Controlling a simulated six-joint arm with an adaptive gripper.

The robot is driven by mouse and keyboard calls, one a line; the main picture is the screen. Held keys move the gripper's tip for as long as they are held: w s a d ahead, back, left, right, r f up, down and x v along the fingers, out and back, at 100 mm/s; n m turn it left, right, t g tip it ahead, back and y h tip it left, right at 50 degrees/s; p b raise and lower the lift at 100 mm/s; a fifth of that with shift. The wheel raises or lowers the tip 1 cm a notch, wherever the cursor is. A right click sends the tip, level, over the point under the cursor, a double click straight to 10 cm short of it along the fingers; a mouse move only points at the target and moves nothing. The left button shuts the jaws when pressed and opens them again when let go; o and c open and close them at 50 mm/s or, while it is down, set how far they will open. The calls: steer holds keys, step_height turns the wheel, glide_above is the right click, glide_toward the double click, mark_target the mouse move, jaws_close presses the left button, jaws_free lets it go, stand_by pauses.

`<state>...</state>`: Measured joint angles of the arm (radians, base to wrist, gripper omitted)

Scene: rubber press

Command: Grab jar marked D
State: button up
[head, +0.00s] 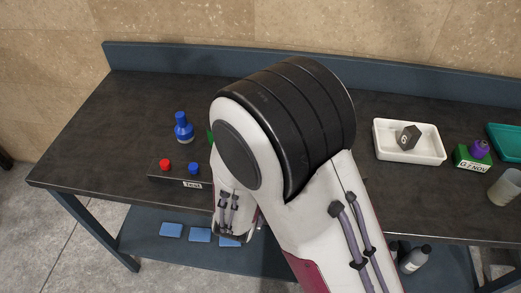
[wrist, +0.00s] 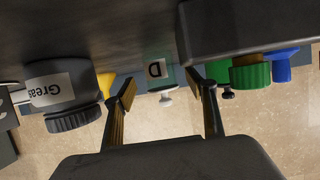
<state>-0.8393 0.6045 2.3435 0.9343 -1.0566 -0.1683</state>
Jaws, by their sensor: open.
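In the wrist view, which looks upside down, a label with a D (wrist: 156,71) shows on a small greenish jar between the fingers of my gripper (wrist: 161,86). A small white knob (wrist: 166,100) shows just below it in the picture. The fingers are apart, one on each side of the jar in the picture. I cannot tell how far ahead of the fingertips the jar stands, and no contact shows. In the head view my arm hides the gripper and the jar.
A dark jar labelled "Greas" (wrist: 62,92) is close to the left finger, with a yellow thing (wrist: 105,86) beside it. A dark box (wrist: 245,28) and a green thing (wrist: 250,72) lie right. In the head view, a white tray (head: 408,157) stands right and a blue bottle (head: 183,129) left.

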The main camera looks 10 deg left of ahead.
steer(key=shift+x, duration=2.3)
steer(key=shift+r, duration=0.15)
jaws_close()
